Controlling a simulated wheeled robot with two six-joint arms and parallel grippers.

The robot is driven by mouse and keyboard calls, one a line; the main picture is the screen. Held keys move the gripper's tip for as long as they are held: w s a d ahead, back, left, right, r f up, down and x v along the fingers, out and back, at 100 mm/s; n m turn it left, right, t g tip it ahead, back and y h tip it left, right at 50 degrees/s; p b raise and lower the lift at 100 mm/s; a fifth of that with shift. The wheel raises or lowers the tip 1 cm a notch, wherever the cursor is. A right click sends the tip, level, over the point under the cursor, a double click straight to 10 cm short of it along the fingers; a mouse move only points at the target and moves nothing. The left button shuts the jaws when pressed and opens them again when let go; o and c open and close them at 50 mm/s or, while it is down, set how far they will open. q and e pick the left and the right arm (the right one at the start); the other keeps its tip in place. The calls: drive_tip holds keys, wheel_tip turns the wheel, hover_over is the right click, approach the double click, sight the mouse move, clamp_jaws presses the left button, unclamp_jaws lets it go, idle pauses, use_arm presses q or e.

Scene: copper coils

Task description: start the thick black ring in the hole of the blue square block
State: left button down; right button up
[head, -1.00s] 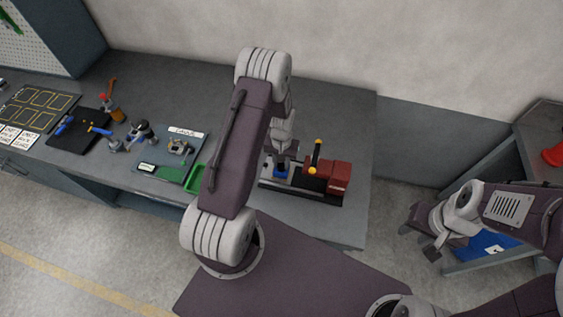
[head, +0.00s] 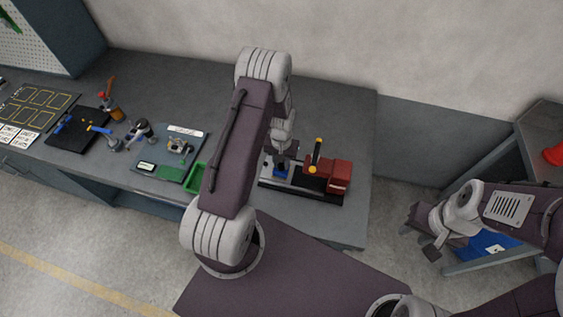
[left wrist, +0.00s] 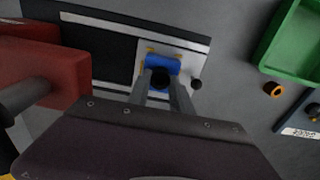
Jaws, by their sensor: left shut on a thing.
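The blue square block (left wrist: 162,63) sits on a light plate of the fixture. It also shows in the head view (head: 281,171), below my left gripper (head: 281,152). In the left wrist view my left gripper (left wrist: 161,84) points at the block and is shut on the thick black ring (left wrist: 160,77). The ring is at the near side of the block in that view and overlaps it. The hole is hidden, and I cannot tell whether the ring touches the block. My right gripper (head: 424,232) is open and empty, off the bench to the right.
A red machine (head: 340,176) with a yellow-tipped black lever (head: 316,155) stands right of the block. A small black and orange ring (left wrist: 275,89) lies near a green tray (left wrist: 296,45). The back of the bench is clear.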

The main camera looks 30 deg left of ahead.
use_arm(q)
drive_tip(key=c, duration=1.1)
unclamp_jaws()
drive_tip(key=shift+o, duration=0.4)
drive_tip(key=o, duration=0.4)
drive_tip(key=shift+r+p, duration=2.85)
drive_tip(key=shift+r, duration=0.7)
